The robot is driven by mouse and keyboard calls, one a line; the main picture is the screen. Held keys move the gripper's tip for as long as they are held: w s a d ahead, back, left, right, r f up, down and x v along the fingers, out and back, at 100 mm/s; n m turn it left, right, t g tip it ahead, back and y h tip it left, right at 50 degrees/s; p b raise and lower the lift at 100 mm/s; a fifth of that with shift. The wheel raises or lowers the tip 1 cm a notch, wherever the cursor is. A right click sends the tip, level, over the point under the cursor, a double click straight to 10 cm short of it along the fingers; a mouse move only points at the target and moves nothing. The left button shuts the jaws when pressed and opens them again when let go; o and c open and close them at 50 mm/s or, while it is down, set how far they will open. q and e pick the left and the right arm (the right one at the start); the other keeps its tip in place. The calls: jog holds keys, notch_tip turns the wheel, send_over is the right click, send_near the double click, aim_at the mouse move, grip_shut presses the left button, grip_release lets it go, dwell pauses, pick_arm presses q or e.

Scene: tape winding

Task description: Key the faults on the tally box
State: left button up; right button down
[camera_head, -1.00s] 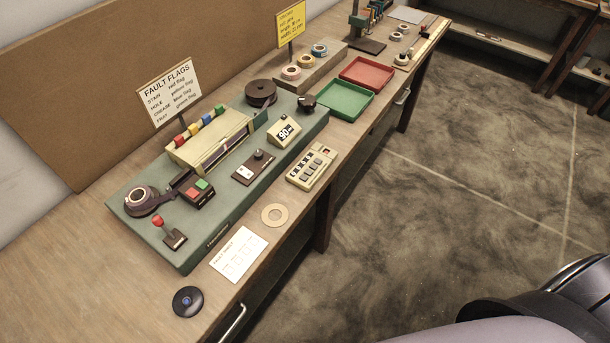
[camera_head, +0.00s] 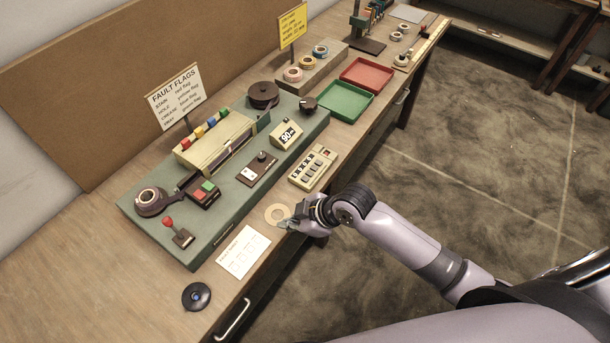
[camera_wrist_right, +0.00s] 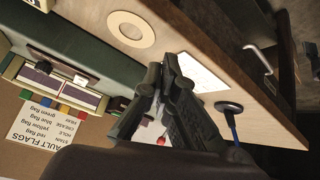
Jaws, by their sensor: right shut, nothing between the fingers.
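The tally box (camera_head: 312,168), a cream case with several dark keys and a row of small windows, sits on the bench just right of the green winding machine in the head view. My right gripper (camera_head: 288,224) is shut and empty, low over the bench edge by the cardboard ring, nearer the front than the tally box. In the right wrist view its fingers (camera_wrist_right: 165,75) are together. The fault sheet (camera_head: 243,251), a white card with printed boxes, lies left of the gripper; its writing is too small to read. My left gripper is not in view.
The cardboard ring (camera_head: 277,215) lies beside my right gripper, and it also shows in the right wrist view (camera_wrist_right: 131,29). The green tray (camera_head: 346,101) and red tray (camera_head: 367,74) stand beyond the tally box. The fault flags sign (camera_head: 175,97) stands behind the machine.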

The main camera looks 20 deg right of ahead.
notch_tip(320, 180, up, 4)
jog(key=w+a+r+n, duration=0.1)
jog(key=w+n, duration=0.1)
jog(key=n, duration=0.1)
notch_tip(320, 180, up, 3)
jog(key=n+t+y, duration=0.1)
jog(key=n, duration=0.2)
send_over(305, 181)
jog(key=shift+r, duration=0.15)
notch_tip(305, 181, down, 8)
jog(key=b, duration=0.5)
jog(key=shift+w+f+b, duration=0.1)
jog(key=shift+f+b, duration=0.35)
jog(key=shift+b, duration=0.15)
jog(key=shift+f+b, duration=0.4)
jog(key=shift+b, duration=0.1)
